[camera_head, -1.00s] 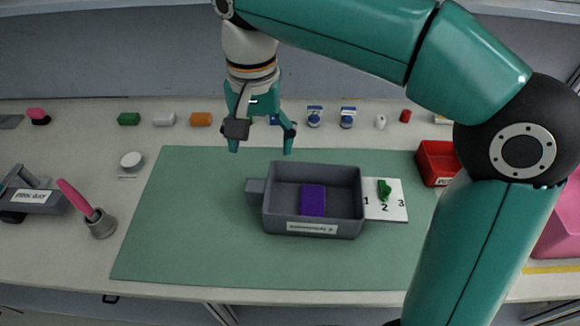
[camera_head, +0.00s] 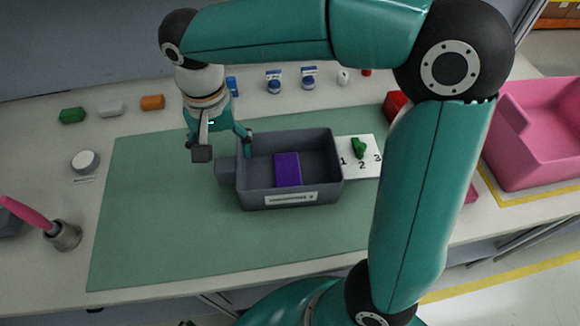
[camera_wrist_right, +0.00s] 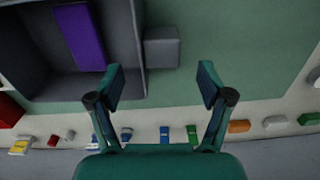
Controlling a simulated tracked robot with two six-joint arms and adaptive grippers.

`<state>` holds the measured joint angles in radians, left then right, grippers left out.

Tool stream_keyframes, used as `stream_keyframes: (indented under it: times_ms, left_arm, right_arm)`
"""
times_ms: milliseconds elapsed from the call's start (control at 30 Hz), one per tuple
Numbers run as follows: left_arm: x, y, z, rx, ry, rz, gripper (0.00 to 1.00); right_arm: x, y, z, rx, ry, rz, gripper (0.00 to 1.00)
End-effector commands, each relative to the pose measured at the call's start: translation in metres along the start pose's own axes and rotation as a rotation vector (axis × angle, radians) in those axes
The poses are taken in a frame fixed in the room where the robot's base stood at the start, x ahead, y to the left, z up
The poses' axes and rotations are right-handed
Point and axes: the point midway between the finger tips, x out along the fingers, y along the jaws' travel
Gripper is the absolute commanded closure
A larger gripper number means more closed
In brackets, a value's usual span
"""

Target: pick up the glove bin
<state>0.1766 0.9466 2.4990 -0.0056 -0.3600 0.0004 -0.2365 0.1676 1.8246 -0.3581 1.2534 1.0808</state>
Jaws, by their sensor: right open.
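A grey open bin (camera_head: 247,196) with a white label stands on the green mat; the label's text is too small to read. It has a grey block-shaped handle (camera_head: 226,172) on its left side and a purple block (camera_head: 287,169) inside. My right gripper (camera_head: 225,150) is open, just behind the handle in the head view. In the wrist view the right gripper (camera_wrist_right: 160,78) has its fingers spread, with the handle (camera_wrist_right: 162,47) ahead between them, apart from both fingertips. Part of the bin (camera_wrist_right: 130,35) shows at the upper left there. My left gripper is not in view.
A numbered white card (camera_head: 360,172) with a green piece (camera_head: 358,148) lies right of the bin. A large pink bin (camera_head: 535,130) stands at the right. A grey cup (camera_head: 64,236) with a pink-handled tool is at the left. Small blocks line the back. The mat's left is clear.

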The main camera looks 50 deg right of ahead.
Motion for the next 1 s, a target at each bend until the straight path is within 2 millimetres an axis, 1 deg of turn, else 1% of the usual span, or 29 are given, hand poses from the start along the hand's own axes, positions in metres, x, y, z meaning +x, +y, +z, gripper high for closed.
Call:
stream_keyframes:
  times_ms: [167, 300, 400, 500, 700, 767, 1000]
  left_arm:
    - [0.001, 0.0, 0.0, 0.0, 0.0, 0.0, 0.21]
    - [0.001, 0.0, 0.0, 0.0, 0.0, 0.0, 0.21]
    - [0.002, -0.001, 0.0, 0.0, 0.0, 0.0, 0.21]
    - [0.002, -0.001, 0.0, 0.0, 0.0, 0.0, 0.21]
    - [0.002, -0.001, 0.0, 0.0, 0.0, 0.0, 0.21]
    - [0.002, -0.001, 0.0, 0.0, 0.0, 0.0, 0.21]
    - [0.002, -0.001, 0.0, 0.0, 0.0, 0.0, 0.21]
  right_arm:
    - [0.015, 0.0, 0.002, -0.001, -0.002, 0.003, 0.21]
    - [0.036, 0.0, 0.005, 0.0, -0.003, 0.005, 0.21]
    - [0.048, 0.0, 0.004, 0.0, -0.002, 0.004, 0.21]
    - [0.052, -0.001, 0.004, 0.0, -0.001, 0.001, 0.21]
    - [0.053, -0.001, 0.004, 0.0, 0.0, 0.001, 0.21]
    - [0.053, -0.001, 0.004, 0.0, 0.0, 0.001, 0.29]
    - [0.052, -0.001, 0.004, -0.001, 0.0, 0.001, 0.69]
